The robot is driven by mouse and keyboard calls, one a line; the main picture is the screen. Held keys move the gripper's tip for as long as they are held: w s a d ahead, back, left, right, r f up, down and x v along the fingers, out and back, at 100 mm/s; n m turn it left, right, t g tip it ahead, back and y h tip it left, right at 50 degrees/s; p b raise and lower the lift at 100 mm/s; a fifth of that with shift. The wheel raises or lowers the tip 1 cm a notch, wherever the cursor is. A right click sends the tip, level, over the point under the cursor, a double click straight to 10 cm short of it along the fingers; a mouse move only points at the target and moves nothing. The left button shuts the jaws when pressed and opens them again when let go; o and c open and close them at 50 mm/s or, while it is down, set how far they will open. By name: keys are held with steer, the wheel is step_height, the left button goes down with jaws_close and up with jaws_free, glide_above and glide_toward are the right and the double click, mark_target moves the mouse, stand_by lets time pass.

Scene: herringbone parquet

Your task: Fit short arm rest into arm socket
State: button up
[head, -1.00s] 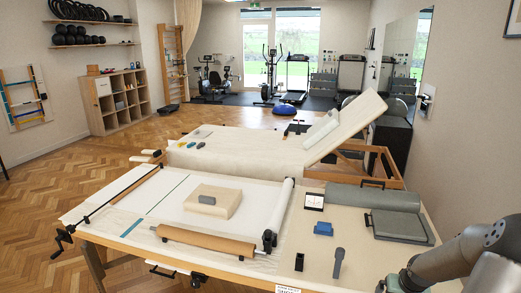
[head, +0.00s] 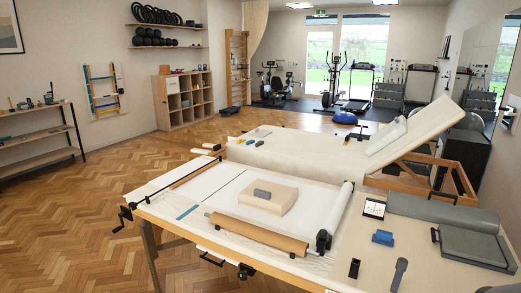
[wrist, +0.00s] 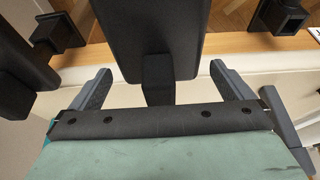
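In the head view a small black block with an opening (head: 354,268), which looks like the arm socket, stands near the table's front edge. A dark grey paddle-shaped piece (head: 399,275), probably the short arm rest, is just right of it, apart from it. My gripper (wrist: 161,84) shows only in the wrist view, its two grey fingers spread. A dark wide pad with a narrow stem (wrist: 157,75) lies ahead, the stem between the fingers with gaps on both sides. A black square-holed block (wrist: 285,17) is at the upper right. Whether the pad is touched is unclear.
The blue block (head: 383,237), a framed card (head: 374,208) and a grey case (head: 476,245) sit on the table's right part. A tan roller (head: 258,234) and a cream block (head: 268,202) lie left. A dark block (wrist: 58,33) is at the wrist view's left.

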steer(key=c, duration=1.2)
steer(key=shift+r+p, duration=1.8)
steer(key=shift+r, duration=0.3)
step_height(320, 180, up, 6)
steer(key=p, duration=0.5)
steer(key=w+a+r+b, duration=0.1)
steer(key=w+a+r, duration=0.1)
steer(key=a, duration=0.3)
steer(key=w+a+r+b, duration=0.1)
steer(key=w+a+r, duration=0.1)
steer(key=w+a, duration=0.3)
steer(key=w+a+r+b, duration=0.1)
steer(key=w+a+r, duration=0.2)
steer(key=a, duration=0.3)
steer(key=shift+w+a, duration=0.2)
steer(key=shift+w, duration=0.5)
steer(key=shift+f, duration=0.25)
steer(key=shift+f+b, duration=4.5)
steer(key=shift+f, duration=0.85)
